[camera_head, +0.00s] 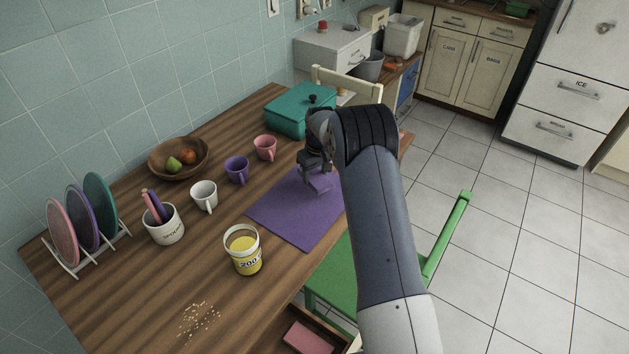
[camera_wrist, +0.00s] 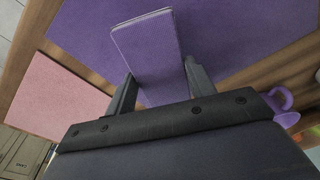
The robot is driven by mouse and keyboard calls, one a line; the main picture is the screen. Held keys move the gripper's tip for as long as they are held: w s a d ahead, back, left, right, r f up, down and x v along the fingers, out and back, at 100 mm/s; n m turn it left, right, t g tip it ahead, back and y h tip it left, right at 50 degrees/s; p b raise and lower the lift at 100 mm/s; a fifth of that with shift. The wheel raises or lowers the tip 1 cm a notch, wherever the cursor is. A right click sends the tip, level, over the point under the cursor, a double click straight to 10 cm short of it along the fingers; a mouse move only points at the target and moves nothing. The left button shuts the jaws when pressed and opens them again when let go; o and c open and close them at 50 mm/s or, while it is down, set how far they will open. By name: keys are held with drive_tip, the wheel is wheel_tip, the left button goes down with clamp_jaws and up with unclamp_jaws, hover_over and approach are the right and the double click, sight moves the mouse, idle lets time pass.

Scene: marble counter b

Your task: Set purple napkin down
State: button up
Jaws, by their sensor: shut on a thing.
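The purple napkin (camera_wrist: 148,45) is a folded, flat piece with a pale edge. My gripper (camera_wrist: 157,90) is shut on it, with one dark finger at each side. In the head view the napkin (camera_head: 320,184) shows under my gripper (camera_head: 317,168), over the purple placemat (camera_head: 290,222) on the wooden table. The placemat (camera_wrist: 240,35) lies flat beneath in the wrist view. I cannot tell whether the napkin touches the placemat. My arm hides the placemat's right part in the head view.
A purple mug (camera_head: 237,170), pink mug (camera_head: 265,148) and white mug (camera_head: 204,196) stand left of the placemat. A yellow-filled cup (camera_head: 243,250) stands nearer. A teal box (camera_head: 300,112) is behind. A pink placemat (camera_wrist: 62,95) lies beside the purple one. A green chair (camera_head: 445,240) stands right.

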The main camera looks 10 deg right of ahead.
sight(316, 177)
drive_tip(key=shift+f, duration=1.95)
drive_tip(key=o, duration=1)
drive_tip(key=shift+c, duration=0.2)
drive_tip(key=r, duration=0.4)
drive_tip(key=s+r, duration=0.1)
drive_tip(key=r, duration=0.7)
drive_tip(key=shift+s+d+r+b, duration=0.15)
drive_tip(key=shift+s+d+b, duration=0.1)
drive_tip(key=shift+b, duration=0.15)
